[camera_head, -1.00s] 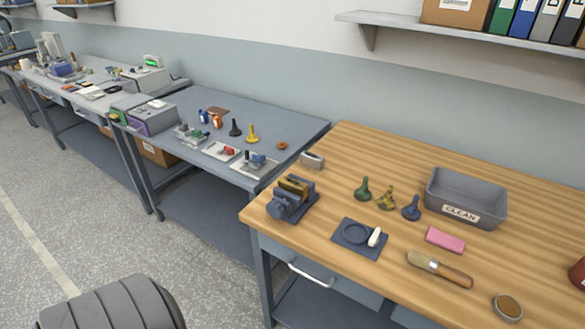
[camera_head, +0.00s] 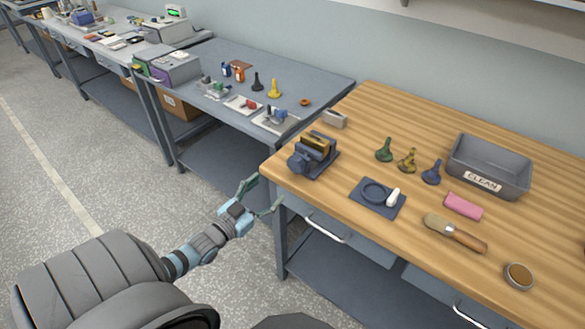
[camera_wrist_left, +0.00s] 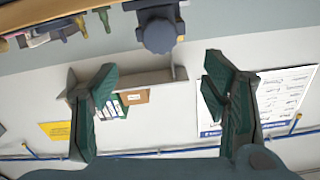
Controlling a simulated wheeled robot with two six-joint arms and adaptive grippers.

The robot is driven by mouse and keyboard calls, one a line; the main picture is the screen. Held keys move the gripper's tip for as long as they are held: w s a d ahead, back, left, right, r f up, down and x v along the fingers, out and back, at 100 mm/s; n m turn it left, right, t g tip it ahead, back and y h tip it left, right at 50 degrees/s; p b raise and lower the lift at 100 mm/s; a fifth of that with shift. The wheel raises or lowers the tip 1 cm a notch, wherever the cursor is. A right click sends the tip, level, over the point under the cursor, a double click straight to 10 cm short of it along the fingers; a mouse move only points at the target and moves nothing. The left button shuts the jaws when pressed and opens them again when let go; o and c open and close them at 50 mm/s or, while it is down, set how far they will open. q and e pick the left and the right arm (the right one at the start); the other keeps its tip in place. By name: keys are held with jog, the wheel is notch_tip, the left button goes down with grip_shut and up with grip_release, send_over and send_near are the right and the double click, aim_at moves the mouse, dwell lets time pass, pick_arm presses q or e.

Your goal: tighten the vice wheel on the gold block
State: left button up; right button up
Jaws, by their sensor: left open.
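The blue-grey vice (camera_head: 325,160) stands at the left front corner of the wooden bench, with the gold block (camera_head: 315,139) between its jaws. Its round wheel (camera_head: 296,164) faces the bench's front edge. My left gripper (camera_head: 267,193) is open and empty, in front of the bench corner, below and left of the wheel and apart from it. In the left wrist view the lobed wheel (camera_wrist_left: 160,36) shows at the top, beyond and between the open fingers (camera_wrist_left: 155,88). My right gripper is not in view.
The wooden bench (camera_head: 360,120) also holds a blue mat (camera_head: 364,205), several bobbin-like pieces, a grey CLEAN bin (camera_head: 487,181), a pink block (camera_head: 463,206) and a brush (camera_head: 455,232). A grey bench (camera_head: 325,85) stands behind to the left. Open floor lies left of my gripper.

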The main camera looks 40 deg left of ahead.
aim_at(293, 167)
pick_arm(q)
jog(key=w+b, duration=0.1)
jog(key=w, duration=0.3)
jog(key=w+b, duration=0.1)
jog(key=w, duration=0.3)
jog(key=w+b, duration=0.1)
jog(key=w, duration=0.3)
jog(key=shift+w+a+f, duration=0.15)
jog(key=shift+w+f, duration=0.1)
jog(key=shift+w, duration=0.05)
jog(key=shift+r, duration=0.1)
jog(key=shift+c, duration=0.6)
jog(key=c, duration=1)
jog(key=shift+c, duration=0.2)
